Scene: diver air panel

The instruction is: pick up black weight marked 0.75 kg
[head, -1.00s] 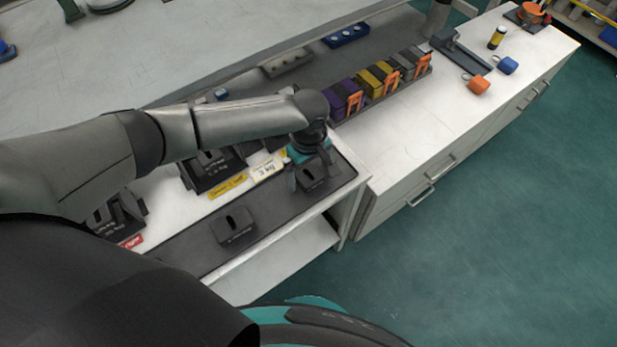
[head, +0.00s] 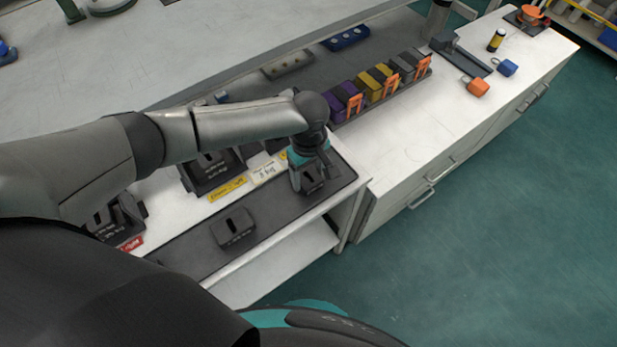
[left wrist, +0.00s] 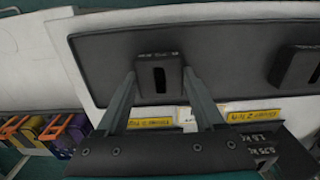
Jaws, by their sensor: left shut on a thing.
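A black block-shaped weight (head: 313,184) with a dark slot in its top sits at the right end of the dark mat (head: 190,246). My left gripper (head: 309,180) reaches down over it and is shut on it. In the left wrist view, the weight (left wrist: 158,62) is between the two fingers (left wrist: 160,76), against the mat (left wrist: 225,60). Its lettering is too small to read. A second slotted black weight (head: 234,230) stands on the mat to the left, apart from the gripper; it shows at the right of the left wrist view (left wrist: 296,68). My right gripper is not in view.
Black holders (head: 210,170) with weights stand behind the mat, beside a yellow label (head: 228,188) and a white label (head: 266,173). Purple, yellow and grey blocks with orange clips (head: 390,82) stand farther back. The bench's front edge drops to the floor.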

